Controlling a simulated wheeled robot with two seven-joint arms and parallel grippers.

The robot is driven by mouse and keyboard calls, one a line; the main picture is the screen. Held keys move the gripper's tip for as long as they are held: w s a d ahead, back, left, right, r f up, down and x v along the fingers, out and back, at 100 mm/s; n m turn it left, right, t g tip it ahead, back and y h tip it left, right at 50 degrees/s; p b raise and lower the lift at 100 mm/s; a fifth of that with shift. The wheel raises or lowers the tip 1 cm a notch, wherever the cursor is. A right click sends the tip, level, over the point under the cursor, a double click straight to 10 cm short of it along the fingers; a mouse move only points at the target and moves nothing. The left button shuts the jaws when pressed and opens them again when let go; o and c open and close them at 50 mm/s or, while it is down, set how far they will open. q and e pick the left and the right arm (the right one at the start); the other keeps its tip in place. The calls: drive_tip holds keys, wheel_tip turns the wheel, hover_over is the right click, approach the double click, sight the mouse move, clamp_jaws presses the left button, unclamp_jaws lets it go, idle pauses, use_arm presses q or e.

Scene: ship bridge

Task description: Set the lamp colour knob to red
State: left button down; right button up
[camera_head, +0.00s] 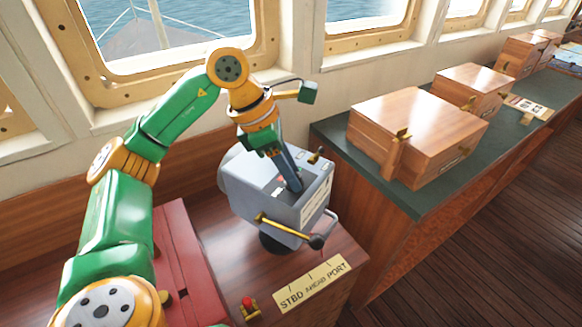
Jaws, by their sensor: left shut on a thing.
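The grey signal lamp box (250,190) stands on a dark pedestal on the wooden console. My left gripper (293,186) comes down from above onto its top face, and its dark fingers are shut. The fingers hide what they hold, which appears to be the lamp colour knob on that face. A small red and white mark (281,180) shows just left of the fingers; I cannot read the knob's setting. My right gripper is not in view.
A small dark knob (317,155) sits at the box's back edge. A brass lever with a dark ball (316,242) crosses its front. A STBD AHEAD PORT plate (310,284) and a small red button (247,302) are in front. Wooden boxes (420,130) stand on the green-topped counter.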

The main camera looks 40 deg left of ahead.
sight(277, 180)
use_arm(q)
drive_tip(key=m+g+h+p, duration=0.1)
drive_tip(key=m+p, duration=0.1)
drive_tip(key=m, duration=0.2)
drive_tip(key=shift+w+r+m, duration=0.1)
drive_tip(key=shift+w+m, duration=0.05)
drive_tip(key=shift+m, duration=0.25)
drive_tip(key=shift+g, duration=0.3)
drive_tip(key=c, duration=0.5)
unclamp_jaws()
drive_tip(key=shift+c, duration=0.2)
drive_tip(key=shift+a+r, duration=0.2)
drive_tip(key=p+v, duration=0.1)
drive_tip(key=v, duration=0.4)
drive_tip(key=shift+r+p, duration=0.35)
drive_tip(key=shift+r, duration=0.05)
drive_tip(key=shift+a+r, duration=0.25)
drive_tip(key=shift+r, duration=0.05)
